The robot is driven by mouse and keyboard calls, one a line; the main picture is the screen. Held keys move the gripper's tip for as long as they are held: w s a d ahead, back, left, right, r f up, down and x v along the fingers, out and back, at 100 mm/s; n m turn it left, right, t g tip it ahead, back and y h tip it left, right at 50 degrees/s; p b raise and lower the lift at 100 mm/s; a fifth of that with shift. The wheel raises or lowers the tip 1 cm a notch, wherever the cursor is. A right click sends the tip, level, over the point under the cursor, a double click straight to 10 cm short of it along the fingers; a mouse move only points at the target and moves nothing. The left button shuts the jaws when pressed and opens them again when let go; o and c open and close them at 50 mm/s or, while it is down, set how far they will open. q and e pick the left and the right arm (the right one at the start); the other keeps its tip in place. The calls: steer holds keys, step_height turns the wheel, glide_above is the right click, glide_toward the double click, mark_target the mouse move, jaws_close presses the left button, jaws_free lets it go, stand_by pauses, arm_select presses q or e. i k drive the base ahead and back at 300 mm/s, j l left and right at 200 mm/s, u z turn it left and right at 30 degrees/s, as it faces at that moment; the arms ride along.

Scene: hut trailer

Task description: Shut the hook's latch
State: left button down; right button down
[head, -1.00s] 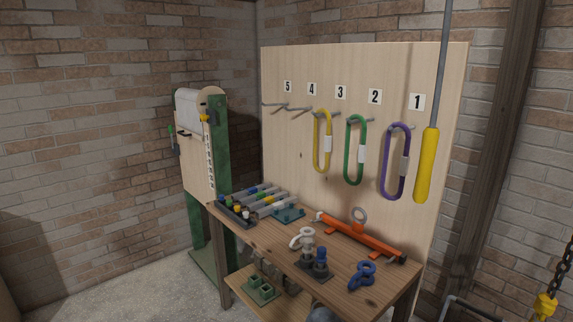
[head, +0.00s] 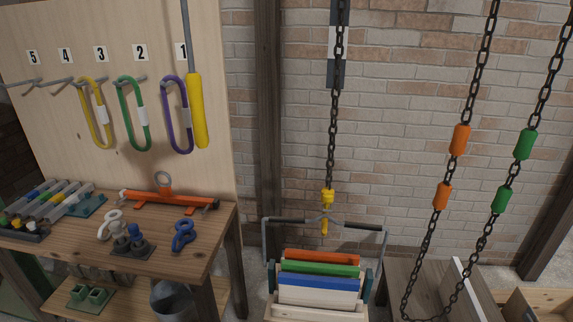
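A yellow hook (head: 326,208) hangs at the lower end of a dark chain (head: 334,120), right of the workbench. It is at the middle of the handle bar of a grey frame (head: 266,245). The hook is small in the picture, so I cannot tell whether its latch is open or shut, or whether the bar lies inside it. Neither of my grippers is in view.
The workbench (head: 195,240) at left holds a blue shackle (head: 183,235), an orange bar tool (head: 170,200) and markers. Coloured boards (head: 318,285) stand below the hook. Chains with orange (head: 460,139) and green sleeves (head: 525,144) hang at right.

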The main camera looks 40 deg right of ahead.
mark_target(328, 198)
steer(key=z, duration=0.95)
